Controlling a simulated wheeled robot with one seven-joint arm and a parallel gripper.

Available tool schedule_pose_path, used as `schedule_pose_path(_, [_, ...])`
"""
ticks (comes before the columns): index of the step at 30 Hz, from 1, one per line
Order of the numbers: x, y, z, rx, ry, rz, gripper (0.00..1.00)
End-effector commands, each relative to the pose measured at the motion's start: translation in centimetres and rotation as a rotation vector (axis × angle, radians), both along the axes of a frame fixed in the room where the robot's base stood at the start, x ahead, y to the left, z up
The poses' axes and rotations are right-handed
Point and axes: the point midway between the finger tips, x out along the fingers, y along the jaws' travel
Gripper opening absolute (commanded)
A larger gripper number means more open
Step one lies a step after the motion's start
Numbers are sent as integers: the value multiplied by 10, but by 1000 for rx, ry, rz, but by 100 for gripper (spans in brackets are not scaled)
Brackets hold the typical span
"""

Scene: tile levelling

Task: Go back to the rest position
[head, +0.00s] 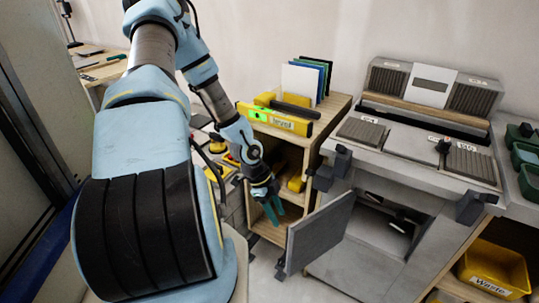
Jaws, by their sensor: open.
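My gripper (272,208) is at the end of my light-blue arm, near the centre of the head view. Its teal fingers point down and are open, with nothing seen between them. It hangs in front of the wooden shelf unit (297,193), left of a grey tile-like panel (320,232) that stands tilted in front of the workbench. The gripper and the panel look apart, though the depth between them is hard to judge.
A yellow level (275,118) lies on the shelf top before several upright coloured sheets (303,82). The grey workbench (390,160) with tiles stands right. A yellow waste bin (497,267) sits at lower right, green bins (524,157) above it.

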Motion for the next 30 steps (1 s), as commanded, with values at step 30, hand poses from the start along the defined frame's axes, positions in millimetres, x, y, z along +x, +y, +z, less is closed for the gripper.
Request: schedule_pose_path(30, [-20,118,261,316,93,1725,47])
